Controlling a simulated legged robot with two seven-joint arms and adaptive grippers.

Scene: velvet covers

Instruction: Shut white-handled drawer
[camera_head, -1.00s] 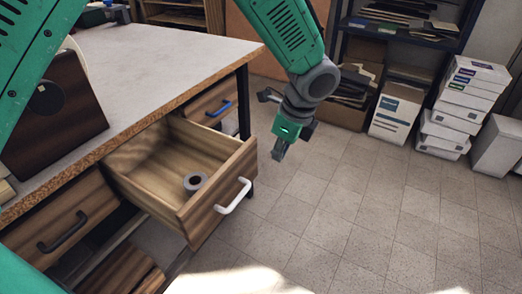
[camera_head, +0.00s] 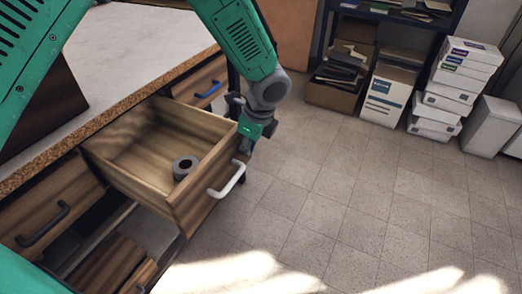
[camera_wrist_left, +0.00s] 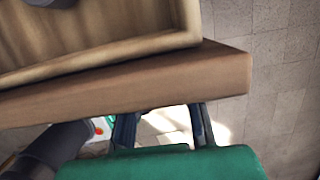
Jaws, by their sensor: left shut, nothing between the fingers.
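The white-handled drawer (camera_head: 165,150) is pulled out from the desk, with a grey roll (camera_head: 185,167) inside it. Its white handle (camera_head: 228,180) is on the front panel. My left gripper (camera_head: 245,146) is shut and empty, just beyond the upper right corner of the drawer front. In the left wrist view the drawer front's top edge (camera_wrist_left: 130,87) crosses the picture close to the fingers (camera_wrist_left: 160,128). I cannot tell whether they touch it. My right gripper does not show.
The desk top (camera_head: 130,45) is above the drawer. A blue-handled drawer (camera_head: 203,82) and a black-handled drawer (camera_head: 50,215) flank it. Boxes (camera_head: 440,100) and a shelf stand at the back; the floor (camera_head: 330,200) in front is clear.

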